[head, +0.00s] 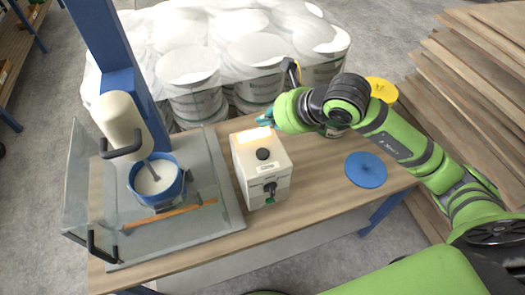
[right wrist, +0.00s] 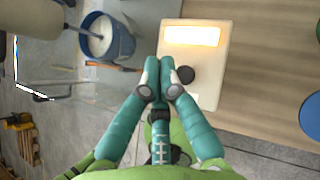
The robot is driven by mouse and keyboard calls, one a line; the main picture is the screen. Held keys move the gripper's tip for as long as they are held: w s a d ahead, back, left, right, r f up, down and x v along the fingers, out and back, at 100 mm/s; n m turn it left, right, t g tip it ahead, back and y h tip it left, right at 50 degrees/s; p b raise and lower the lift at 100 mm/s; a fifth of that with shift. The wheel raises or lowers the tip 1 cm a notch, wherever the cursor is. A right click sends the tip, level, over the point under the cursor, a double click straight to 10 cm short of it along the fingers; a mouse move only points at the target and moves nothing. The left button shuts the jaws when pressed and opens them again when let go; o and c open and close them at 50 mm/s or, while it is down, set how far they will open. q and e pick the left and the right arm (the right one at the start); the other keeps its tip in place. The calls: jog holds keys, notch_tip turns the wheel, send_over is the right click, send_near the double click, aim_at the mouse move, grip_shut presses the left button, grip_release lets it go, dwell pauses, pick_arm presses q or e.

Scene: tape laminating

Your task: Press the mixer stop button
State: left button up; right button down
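The white control box (head: 250,180) stands on the wooden table to the right of the mixer (head: 121,122). Its top has a lit panel and a round black button (head: 263,154) with a small label too small to read. A dark and green control (head: 270,189) is on its front face. In the right wrist view the black button (right wrist: 186,75) lies just right of my right gripper's fingertips (right wrist: 157,72). These teal fingers are together, with nothing seen between them. In the head view my right gripper (head: 268,117) is by the box's far edge, partly hidden. My left gripper is out of view.
The mixer's blue bucket (head: 141,189) holds white material, with a glass guard (head: 80,180) at left. A blue lid (head: 366,169) and a yellow lid (head: 382,90) are at right. Wrapped white buckets (head: 190,68) stand behind the table. Stacked boards (head: 470,75) are at far right.

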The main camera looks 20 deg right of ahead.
aim_at(266, 153)
notch_tip(266, 153, down, 8)
jog(key=b, duration=0.5)
jog(key=shift+f+b, duration=0.2)
jog(key=shift+b, duration=0.1)
jog(key=shift+f, duration=0.2)
jog(key=shift+b, duration=0.3)
dwell(0.7)
jog(key=shift+f+b, duration=0.4)
jog(key=shift+b, duration=0.1)
jog(key=shift+f+b, duration=0.45)
jog(key=shift+b, duration=0.1)
dwell(0.5)
jog(key=shift+r, duration=0.1)
dwell(0.3)
jog(key=shift+r+p, duration=0.4)
jog(key=shift+r, duration=0.4)
